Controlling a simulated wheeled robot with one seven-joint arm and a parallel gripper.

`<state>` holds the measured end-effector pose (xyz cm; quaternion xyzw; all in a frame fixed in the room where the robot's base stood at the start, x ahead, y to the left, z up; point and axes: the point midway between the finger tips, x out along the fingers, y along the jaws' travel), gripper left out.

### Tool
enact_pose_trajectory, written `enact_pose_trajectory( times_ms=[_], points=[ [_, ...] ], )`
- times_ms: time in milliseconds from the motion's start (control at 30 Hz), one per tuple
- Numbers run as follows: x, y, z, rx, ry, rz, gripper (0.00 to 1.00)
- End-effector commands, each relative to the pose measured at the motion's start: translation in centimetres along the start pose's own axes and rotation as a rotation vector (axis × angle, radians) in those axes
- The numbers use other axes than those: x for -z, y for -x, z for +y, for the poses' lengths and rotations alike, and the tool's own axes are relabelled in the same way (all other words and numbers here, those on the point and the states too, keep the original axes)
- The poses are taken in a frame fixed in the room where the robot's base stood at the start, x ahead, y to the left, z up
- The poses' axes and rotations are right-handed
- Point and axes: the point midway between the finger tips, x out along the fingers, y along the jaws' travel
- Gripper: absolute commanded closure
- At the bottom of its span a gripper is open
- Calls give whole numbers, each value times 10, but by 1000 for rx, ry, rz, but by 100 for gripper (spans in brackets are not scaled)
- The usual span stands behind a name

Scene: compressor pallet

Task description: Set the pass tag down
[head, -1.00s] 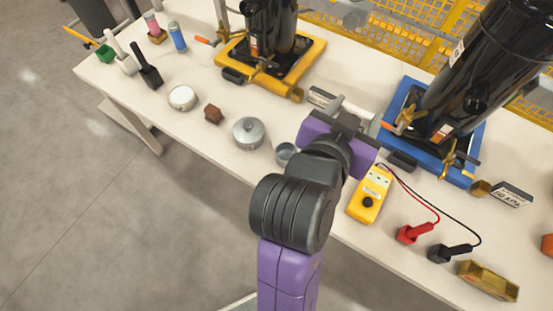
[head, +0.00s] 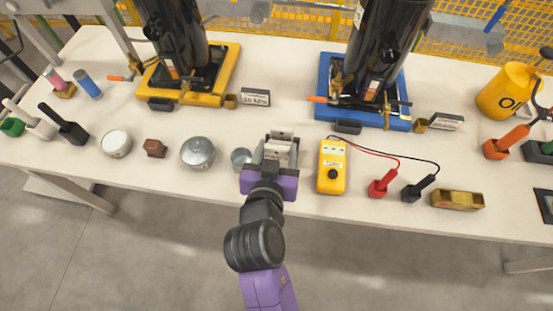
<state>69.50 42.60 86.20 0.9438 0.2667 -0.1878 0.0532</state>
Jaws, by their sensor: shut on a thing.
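My gripper (head: 277,150) is low over the front part of the table, between a small grey-blue round cup and the yellow meter. It is shut on a pale, light grey piece (head: 280,152) that shows between the dark fingers, seemingly the pass tag. No writing can be read on it. The fingers hide much of it, and I cannot tell whether it touches the table. A printed label block (head: 255,97) stands behind the gripper, by the yellow compressor base (head: 222,68). Another label block (head: 445,121) stands right of the blue compressor base (head: 325,85).
The grey-blue cup (head: 241,158) and lidded pot (head: 197,153) are close on the left. The yellow meter (head: 332,167) with leads is close on the right. A brass tray (head: 458,200) lies farther right.

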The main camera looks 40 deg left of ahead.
Motion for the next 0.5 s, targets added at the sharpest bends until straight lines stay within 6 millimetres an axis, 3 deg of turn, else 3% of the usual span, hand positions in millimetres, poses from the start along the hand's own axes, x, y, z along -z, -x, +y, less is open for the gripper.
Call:
enact_pose_trajectory(
  times_ms=[500],
  points=[
    [-45,-19,0,1,1,0,83]
  ],
)
